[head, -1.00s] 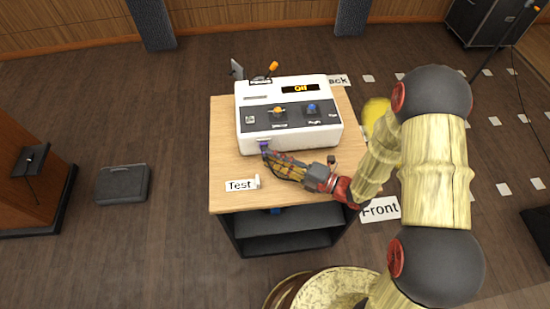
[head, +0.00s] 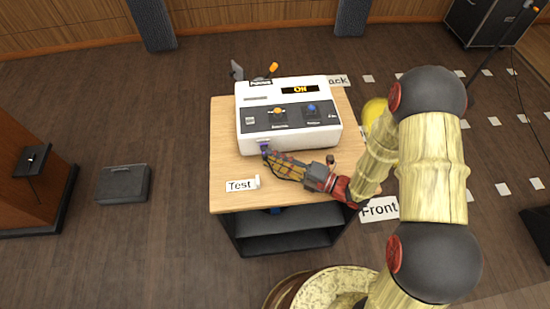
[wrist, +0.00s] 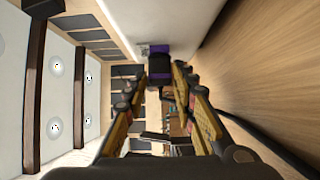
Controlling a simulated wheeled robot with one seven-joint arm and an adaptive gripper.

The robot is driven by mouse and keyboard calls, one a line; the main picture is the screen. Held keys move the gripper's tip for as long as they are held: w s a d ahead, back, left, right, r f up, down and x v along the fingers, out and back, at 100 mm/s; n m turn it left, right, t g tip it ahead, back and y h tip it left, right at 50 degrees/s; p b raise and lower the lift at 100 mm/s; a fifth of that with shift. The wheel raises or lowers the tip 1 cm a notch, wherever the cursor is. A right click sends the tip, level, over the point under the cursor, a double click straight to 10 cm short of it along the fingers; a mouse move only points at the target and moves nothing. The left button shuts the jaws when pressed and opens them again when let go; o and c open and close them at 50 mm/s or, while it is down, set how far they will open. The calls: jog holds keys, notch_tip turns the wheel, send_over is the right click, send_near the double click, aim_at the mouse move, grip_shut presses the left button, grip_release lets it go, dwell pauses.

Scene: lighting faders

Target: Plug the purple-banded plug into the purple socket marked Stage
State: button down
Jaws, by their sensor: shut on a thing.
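The purple-banded plug (wrist: 159,72) is between my fingertips in the wrist view, a dark body with a purple band. My gripper (wrist: 160,88) is shut on it, low at the front left of the white box (head: 262,88). The purple socket (wrist: 160,50) shows just beyond the plug, and the plug appears to be at or against it. How deep it sits cannot be told. In the head view purple (head: 264,144) shows at the box's front face by my fingertips. The marking Stage cannot be read.
The white box stands on a wooden-topped cart (head: 225,180) and its display (head: 300,90) reads ON. It carries an orange knob (head: 278,111) and a blue knob (head: 311,109). A Test label (head: 240,185) lies at the cart's front left. A dark cable trails beside my gripper.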

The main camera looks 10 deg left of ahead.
jog(key=shift+w+r, duration=0.15)
jog(key=shift+w, duration=0.1)
jog(key=c, duration=1.4)
grip_release()
jog(key=shift+s+d, duration=0.1)
jog(key=shift+s, duration=0.05)
jog(key=v, duration=1.1)
jog(key=shift+s+d, duration=0.15)
jog(key=shift+d, duration=0.2)
